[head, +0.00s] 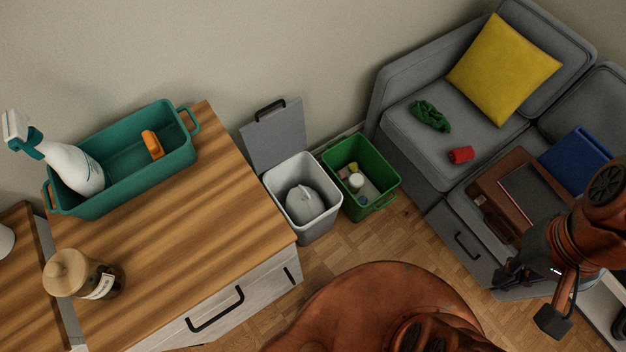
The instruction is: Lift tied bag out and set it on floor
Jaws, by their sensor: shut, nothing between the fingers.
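A pale grey tied bag (302,204) sits inside the white-grey bin (318,233), below its rim. The bin stands on the floor beside the wooden-topped cabinet, and its grey lid (274,135) is swung up toward the wall. My gripper (526,296) is at the lower right, in front of the sofa, far from the bin. It is shut and empty. Part of the bag is hidden by the bin walls. A strip of wooden floor (345,247) shows in front of the bins.
A green bin (379,204) with small items stands right of the white-grey bin. The cabinet (185,235) bears a teal basket (130,155), spray bottle (72,165) and jar (85,275). The sofa (405,125) holds a yellow pillow (503,68), cloths and a brown case (497,185).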

